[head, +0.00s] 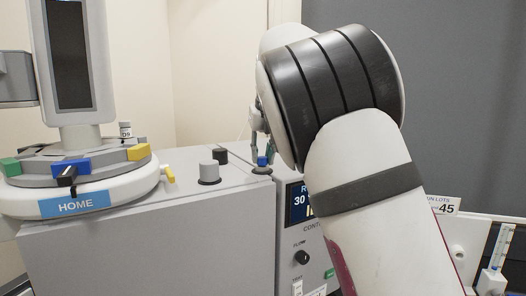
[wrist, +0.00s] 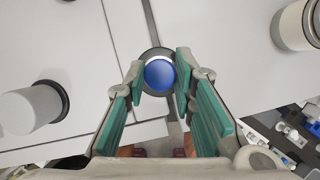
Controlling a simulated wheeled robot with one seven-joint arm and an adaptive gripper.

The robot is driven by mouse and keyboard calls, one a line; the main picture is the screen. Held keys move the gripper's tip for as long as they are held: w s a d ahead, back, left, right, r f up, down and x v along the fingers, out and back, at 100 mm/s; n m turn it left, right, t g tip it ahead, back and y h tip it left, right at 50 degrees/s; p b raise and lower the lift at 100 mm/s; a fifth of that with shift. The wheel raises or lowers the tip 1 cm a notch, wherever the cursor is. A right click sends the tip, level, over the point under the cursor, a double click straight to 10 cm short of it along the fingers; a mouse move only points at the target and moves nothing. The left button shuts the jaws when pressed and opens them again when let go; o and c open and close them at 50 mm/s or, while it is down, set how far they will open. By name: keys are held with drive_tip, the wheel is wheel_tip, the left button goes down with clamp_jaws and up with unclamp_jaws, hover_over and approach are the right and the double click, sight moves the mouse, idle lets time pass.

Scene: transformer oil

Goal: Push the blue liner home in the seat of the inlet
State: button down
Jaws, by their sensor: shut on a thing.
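The blue liner (wrist: 160,74) shows in the wrist view as a round blue top between my two teal finger pads. In the head view it is a small blue piece (head: 262,161) at the front right edge of the grey cabinet top. My gripper (wrist: 160,70) is shut on the liner, one pad on each side. In the head view my gripper (head: 261,140) points down and is partly hidden by my arm. The inlet (head: 262,171) is a dark-rimmed ring directly under the liner; its rim (wrist: 146,54) also shows around the liner. How deep the liner sits is hidden.
A grey capped post (head: 209,172) stands left of the inlet, with a black one (head: 221,154) behind it. A carousel with coloured tabs and a HOME label (head: 75,204) fills the left. A display panel (head: 299,203) is on the cabinet front.

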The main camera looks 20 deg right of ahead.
drive_tip(key=c, duration=1.3)
unclamp_jaws()
drive_tip(key=v, duration=1.2)
